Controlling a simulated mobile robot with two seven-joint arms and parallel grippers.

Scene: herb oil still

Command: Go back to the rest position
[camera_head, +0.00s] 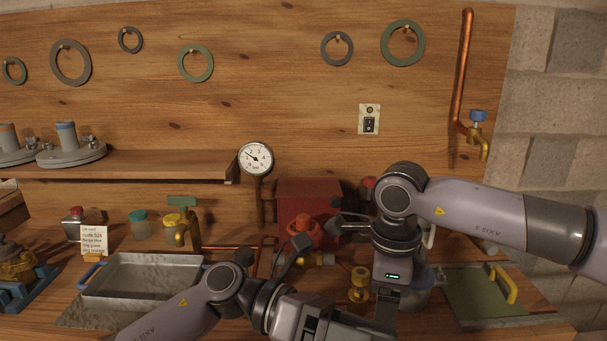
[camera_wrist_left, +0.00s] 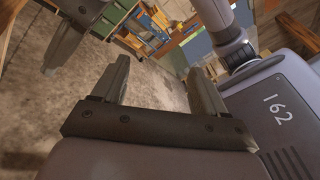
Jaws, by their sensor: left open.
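My left gripper (camera_wrist_left: 157,75) shows in the left wrist view with its two fingers apart and nothing between them; bare floor and distant cabinets lie beyond. In the head view my left arm crosses the bottom edge in front of the bench, and its fingers cannot be made out. My right arm comes in from the right and bends down over the bench. Its hand (camera_head: 390,278) points downward in front of the still parts, and the state of its fingers cannot be told.
A metal tray (camera_head: 143,292) stands left of my left arm. A red box (camera_head: 309,187) and a brass valve (camera_head: 360,284) stand near my right arm. A green plate with a yellow handle (camera_head: 504,285) lies at right. A gauge (camera_head: 256,158) and copper pipe (camera_head: 464,70) are on the wall.

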